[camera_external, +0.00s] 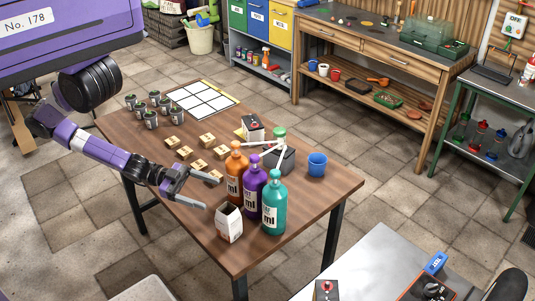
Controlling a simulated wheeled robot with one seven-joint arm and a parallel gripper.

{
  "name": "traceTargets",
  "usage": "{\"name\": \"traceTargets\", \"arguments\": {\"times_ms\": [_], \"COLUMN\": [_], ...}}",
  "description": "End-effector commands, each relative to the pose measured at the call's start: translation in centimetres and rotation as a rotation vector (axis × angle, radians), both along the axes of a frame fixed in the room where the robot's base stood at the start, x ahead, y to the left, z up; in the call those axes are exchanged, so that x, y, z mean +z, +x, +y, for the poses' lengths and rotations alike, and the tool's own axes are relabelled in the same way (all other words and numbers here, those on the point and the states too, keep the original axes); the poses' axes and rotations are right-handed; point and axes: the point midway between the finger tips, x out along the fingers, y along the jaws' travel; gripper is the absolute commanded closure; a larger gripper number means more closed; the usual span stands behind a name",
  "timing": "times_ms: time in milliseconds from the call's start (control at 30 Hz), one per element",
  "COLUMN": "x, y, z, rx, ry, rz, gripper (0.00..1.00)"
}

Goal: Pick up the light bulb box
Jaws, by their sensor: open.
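Another small white box (252,128) with a dark top and a red spot stands farther back, near the white grid sheet. My gripper (212,192) is open and empty, its fingers pointing right. In the picture it is just above and left of the nearer box, apart from it.
Orange (235,178), purple (252,190) and teal (273,205) bottles stand close to the right of the nearer box. A blue cup (317,164) and a dark container (281,160) stand behind the bottles.

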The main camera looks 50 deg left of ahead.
Motion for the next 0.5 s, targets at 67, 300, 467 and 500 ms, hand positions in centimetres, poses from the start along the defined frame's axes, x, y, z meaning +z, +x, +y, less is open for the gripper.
{"name": "traceTargets", "arguments": {"times_ms": [67, 300, 467, 500], "x": [-0.8, -2.3, -3.1, -3.2], "y": [0.2, 0.8, 1.7, 1.5], "z": [-1.6, -4.6, -3.9, -3.8], "rx": [-0.089, -0.267, -0.299, -0.305], "ry": [-0.018, -0.076, -0.113, -0.123], "rz": [-0.006, 0.017, 0.081, 0.099], "gripper": [0.23, 0.23, 0.23, 0.23]}}
